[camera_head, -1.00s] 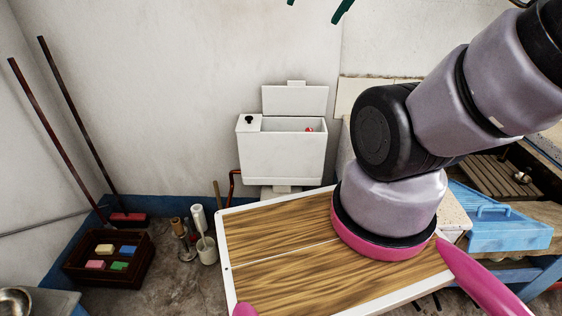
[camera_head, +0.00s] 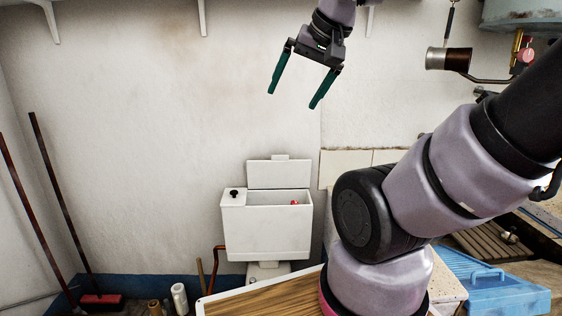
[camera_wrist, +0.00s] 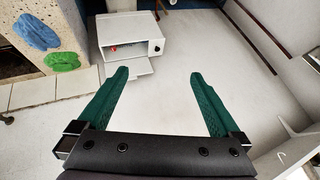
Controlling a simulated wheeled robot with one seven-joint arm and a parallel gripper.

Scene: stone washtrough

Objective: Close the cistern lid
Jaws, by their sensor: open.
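The white cistern (camera_head: 265,232) is on the back wall, and its lid (camera_head: 279,174) stands raised upright along the rear edge. The cistern's top is open, and a small red part (camera_head: 294,202) shows inside. A black knob (camera_head: 234,194) sits on the fixed left part of the top. My gripper (camera_head: 294,99) is open and empty, high above the cistern and apart from it. In the wrist view the cistern (camera_wrist: 130,30) appears beyond the open green fingers (camera_wrist: 159,75), with the lid (camera_wrist: 128,67) jutting from it.
A wooden-topped board with a white rim (camera_head: 250,301) lies in front of the cistern. Brooms (camera_head: 62,205) lean at the left. A blue crate-like object (camera_head: 490,285) is at the right. A metal pot (camera_head: 447,60) hangs at upper right. The wall around my gripper is clear.

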